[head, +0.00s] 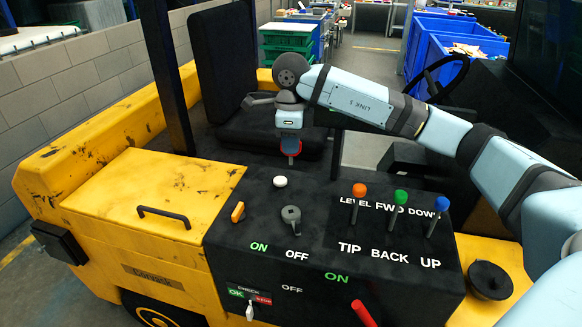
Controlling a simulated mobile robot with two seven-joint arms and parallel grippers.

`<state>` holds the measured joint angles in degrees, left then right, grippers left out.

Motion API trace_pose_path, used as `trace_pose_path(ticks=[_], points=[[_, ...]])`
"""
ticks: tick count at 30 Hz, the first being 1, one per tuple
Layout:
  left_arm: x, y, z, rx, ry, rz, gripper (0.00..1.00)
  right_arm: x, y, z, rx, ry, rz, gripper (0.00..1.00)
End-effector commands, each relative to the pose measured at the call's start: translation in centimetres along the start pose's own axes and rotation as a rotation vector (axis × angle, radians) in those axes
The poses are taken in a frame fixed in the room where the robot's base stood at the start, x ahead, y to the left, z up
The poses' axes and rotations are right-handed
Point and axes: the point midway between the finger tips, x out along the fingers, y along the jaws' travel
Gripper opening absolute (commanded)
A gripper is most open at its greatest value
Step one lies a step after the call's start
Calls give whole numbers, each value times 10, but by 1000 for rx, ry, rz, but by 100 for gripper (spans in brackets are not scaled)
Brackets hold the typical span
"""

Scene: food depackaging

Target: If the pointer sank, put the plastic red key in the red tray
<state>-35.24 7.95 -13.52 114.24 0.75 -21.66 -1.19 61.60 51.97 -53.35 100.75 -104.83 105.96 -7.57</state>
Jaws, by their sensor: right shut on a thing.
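My right gripper (290,134) is above the back of the black control panel (330,255), in front of the seat. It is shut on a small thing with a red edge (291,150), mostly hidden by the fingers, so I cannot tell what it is. A red plastic handle (365,313), which may be the red key, sticks up at the panel's front edge near the lower "ON" and "OFF" labels. I cannot make out a pointer or a red tray in this view. My left gripper is not in view.
Orange (360,190), green (400,196) and blue (442,203) knobbed levers stand on the panel. A grey turn key (291,215), orange switch (238,212), white button (280,181) and check toggle (250,311) are left of them. A yellow cover (150,185) lies left; a black cap (490,279) right.

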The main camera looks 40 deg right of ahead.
Motion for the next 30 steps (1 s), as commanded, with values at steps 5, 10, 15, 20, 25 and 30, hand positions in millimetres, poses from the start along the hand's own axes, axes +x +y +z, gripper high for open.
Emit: trace_pose_path(ticks=[5,10,15,20,25,30], points=[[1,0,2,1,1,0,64,-15,0,0,0,-1,-1,0],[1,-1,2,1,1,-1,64,-18,0,0,0,-1,0,0],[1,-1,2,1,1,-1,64,-18,0,0,0,0,0,0],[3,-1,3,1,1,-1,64,-17,0,0,0,0,0,0],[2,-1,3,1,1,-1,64,-17,1,0,-8,0,0,0],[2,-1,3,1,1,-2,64,-8,10,7,-185,3,-2,0]])
